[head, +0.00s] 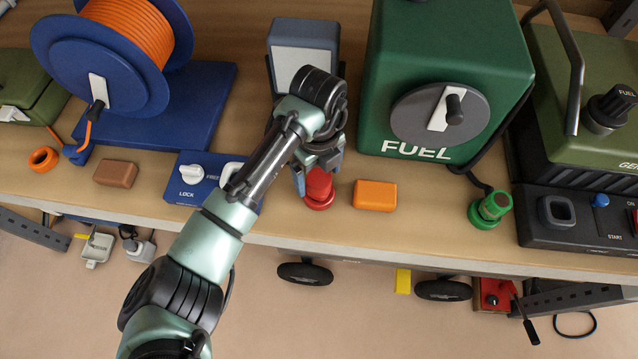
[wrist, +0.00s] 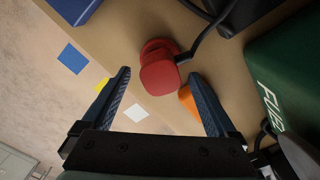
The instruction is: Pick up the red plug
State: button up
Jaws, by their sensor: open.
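The red plug (head: 319,188) stands on the wooden bench near its front edge in the head view, partly hidden by my gripper. It has a wide round base and a blockier top. In the wrist view the red plug (wrist: 160,72) lies ahead of the fingertips, roughly between their lines, with a dark cable running from it. My gripper (wrist: 162,78) is open and empty, and its two blue fingers are apart. In the head view my gripper (head: 318,172) is just over and beside the plug. I cannot tell whether a finger touches it.
An orange block (head: 375,195) sits close right of the plug. A blue lock panel (head: 200,180) is to the left, and a grey-blue box (head: 303,50) stands behind. The green fuel unit (head: 440,60) rises at back right. A green plug (head: 490,207) stands further right.

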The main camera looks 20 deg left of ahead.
jog(key=shift+f, duration=0.95)
jog(key=c, duration=1.4)
